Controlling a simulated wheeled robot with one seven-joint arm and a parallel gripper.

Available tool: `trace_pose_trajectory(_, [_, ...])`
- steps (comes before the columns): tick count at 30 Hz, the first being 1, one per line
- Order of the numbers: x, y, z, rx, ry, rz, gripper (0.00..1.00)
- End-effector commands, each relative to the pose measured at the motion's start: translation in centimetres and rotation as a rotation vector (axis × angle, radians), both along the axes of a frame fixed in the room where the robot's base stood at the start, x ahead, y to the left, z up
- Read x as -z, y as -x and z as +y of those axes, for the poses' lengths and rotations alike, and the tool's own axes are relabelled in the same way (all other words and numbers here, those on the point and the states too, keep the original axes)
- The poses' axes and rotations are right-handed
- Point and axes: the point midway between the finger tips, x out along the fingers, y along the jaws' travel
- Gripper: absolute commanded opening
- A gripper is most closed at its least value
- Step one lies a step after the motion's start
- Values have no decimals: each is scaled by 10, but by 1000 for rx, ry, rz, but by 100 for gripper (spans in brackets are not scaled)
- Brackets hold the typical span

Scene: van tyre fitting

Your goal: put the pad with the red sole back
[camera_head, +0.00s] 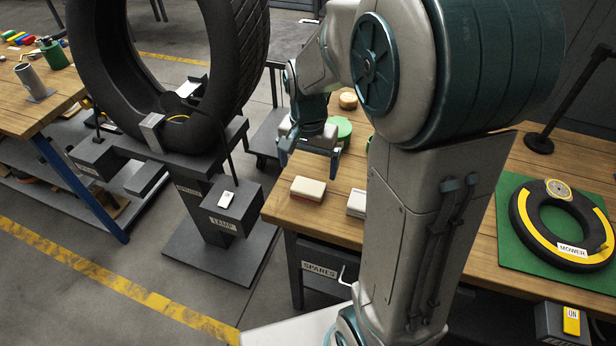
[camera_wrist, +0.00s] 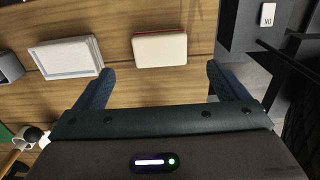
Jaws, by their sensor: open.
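The pad with the red sole (camera_head: 308,190) is a cream block with a red lower layer. It lies on the wooden bench near its left front corner. In the wrist view the pad (camera_wrist: 160,50) shows its cream top and a thin red edge, just beyond and between my fingertips. My gripper (camera_head: 309,160) is open and empty, above and behind the pad in the head view. Its two blue fingers also show in the wrist view (camera_wrist: 158,72), apart from the pad. A pale, grey-edged rectangular piece (camera_wrist: 66,57) lies beside the pad; my arm partly hides it in the head view (camera_head: 356,203).
A green round item (camera_head: 340,131) and a tan round one (camera_head: 348,101) stand farther back on the bench. A tyre stand with a large tyre (camera_head: 238,70) and a LAMP box (camera_head: 222,222) is left of the bench. A mower tyre (camera_head: 520,225) lies on a green mat at right.

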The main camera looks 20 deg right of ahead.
Motion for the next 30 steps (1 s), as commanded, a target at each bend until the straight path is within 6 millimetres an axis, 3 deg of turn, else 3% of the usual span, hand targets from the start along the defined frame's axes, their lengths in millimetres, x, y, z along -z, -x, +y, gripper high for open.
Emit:
trace_pose_trajectory(4, [-26,0,0,-1,0,-2,93])
trace_pose_trajectory(10, [-41,3,0,-10,0,-5,93])
trace_pose_trajectory(13, [-48,13,0,-53,-3,-25,93])
trace_pose_trajectory(21, [-66,76,0,-318,12,-137,93])
trace_pose_trajectory(30, [-66,130,0,-565,66,-230,93])
